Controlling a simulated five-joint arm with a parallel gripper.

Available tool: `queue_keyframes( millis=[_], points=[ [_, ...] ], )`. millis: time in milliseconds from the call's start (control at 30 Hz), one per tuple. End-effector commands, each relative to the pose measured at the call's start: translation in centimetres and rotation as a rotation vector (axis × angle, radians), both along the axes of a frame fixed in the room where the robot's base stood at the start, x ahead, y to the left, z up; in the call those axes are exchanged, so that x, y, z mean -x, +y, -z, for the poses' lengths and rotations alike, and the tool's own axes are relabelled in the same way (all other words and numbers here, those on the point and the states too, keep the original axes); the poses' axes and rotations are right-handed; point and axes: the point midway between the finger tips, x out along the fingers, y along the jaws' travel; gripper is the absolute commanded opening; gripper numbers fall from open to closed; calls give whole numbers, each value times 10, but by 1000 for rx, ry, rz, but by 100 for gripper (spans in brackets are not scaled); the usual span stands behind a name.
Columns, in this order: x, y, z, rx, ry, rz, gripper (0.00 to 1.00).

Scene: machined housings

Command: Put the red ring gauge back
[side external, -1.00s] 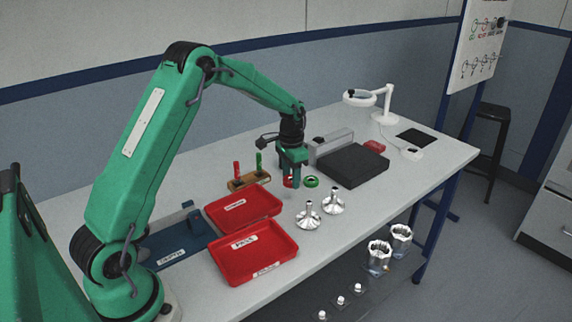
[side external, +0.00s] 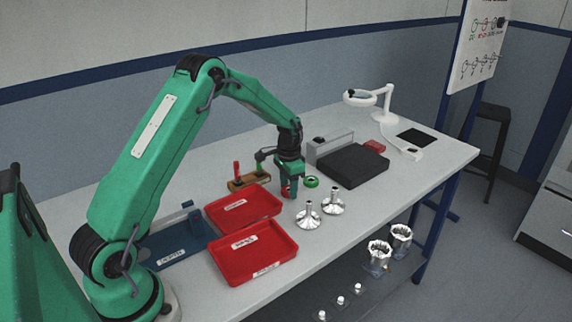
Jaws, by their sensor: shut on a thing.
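My gripper (side external: 290,192) is shut on the red ring gauge (side external: 285,191), of which only a small red part shows beside the fingers. The gripper points down, low over the bench; I cannot tell whether the ring touches the bench. A wooden stand (side external: 238,186) with an upright red plug (side external: 237,169) and a green plug is left of the gripper. The green plug is partly hidden by the gripper's side fitting. A green ring (side external: 311,182) lies on the bench just right of the gripper.
Two red trays (side external: 262,268) lie in front on the left. Two shiny flanged metal parts (side external: 308,218) stand in front on the right. A dark block (side external: 352,166) lies behind on the right, near a white magnifier lamp (side external: 385,105). Bench (side external: 440,160) is clear at the far right.

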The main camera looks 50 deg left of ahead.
Motion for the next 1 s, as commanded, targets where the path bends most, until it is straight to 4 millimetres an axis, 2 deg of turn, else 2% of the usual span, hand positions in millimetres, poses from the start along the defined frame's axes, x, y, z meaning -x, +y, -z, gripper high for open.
queue_keyframes(
  millis=[300,333,400,433,767,1000],
  points=[
    [0,0,3,0,0,0,18],
    [0,0,3,0,0,0,50],
    [0,0,3,0,0,0,64],
    [0,0,3,0,0,0,66],
    [0,0,1,0,0,0,66],
    [-1,0,-13,-1,-2,0,66]
  ],
)
